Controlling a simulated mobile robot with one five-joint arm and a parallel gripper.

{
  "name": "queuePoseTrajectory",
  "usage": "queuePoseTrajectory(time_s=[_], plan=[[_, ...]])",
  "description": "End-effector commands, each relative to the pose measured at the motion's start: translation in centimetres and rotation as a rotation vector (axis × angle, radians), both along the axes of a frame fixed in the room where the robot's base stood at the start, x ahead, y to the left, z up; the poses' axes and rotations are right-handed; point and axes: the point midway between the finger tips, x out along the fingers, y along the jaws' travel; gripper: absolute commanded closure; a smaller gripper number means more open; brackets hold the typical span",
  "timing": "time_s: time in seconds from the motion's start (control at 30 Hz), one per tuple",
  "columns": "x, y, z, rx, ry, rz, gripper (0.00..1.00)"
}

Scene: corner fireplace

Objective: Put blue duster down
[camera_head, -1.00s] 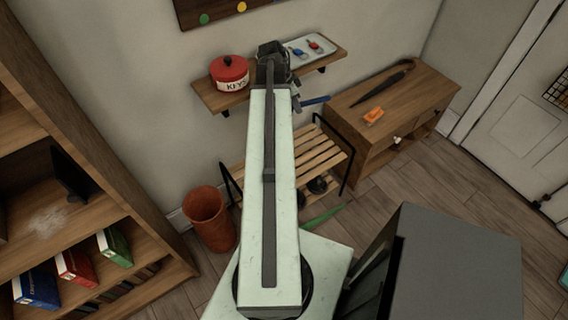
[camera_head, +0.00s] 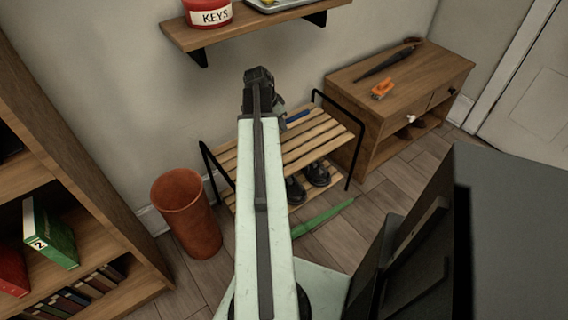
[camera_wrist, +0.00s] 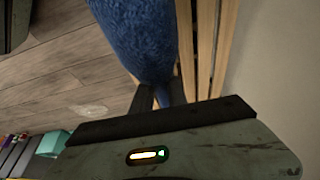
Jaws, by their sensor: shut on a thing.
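My gripper (camera_head: 272,98) is shut on the blue duster. In the head view only a short blue piece of the duster (camera_head: 297,116) shows, to the right of my gripper and in front of the slatted bench. In the wrist view the fuzzy blue duster head (camera_wrist: 138,38) fills the top middle, and its narrow end runs down between my two dark fingers (camera_wrist: 162,97). The wooden bench slats (camera_wrist: 205,45) run beside it on the right. I cannot tell whether the duster touches the bench. My arm hides part of the bench.
The slatted bench (camera_head: 325,138) has black end frames and dark shoes (camera_head: 317,174) beneath. A wall shelf (camera_head: 240,38) holds a red KEYS tin (camera_head: 207,13) and a tray. The right cabinet (camera_head: 345,90) carries an umbrella (camera_head: 388,60) and an orange object (camera_head: 382,88). A terracotta bin (camera_head: 187,213) stands left.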

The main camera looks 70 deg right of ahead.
Motion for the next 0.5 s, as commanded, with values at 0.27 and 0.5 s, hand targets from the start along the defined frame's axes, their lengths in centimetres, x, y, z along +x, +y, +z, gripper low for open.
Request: queuePoseTrajectory(time_s=[0.27,0.5], plan=[[0.5,-0.3,-3.5,-0.001,0.0,0.026,1.0],[0.5,-0.3,-5.9,-0.002,0.0,0.025,1.0]])
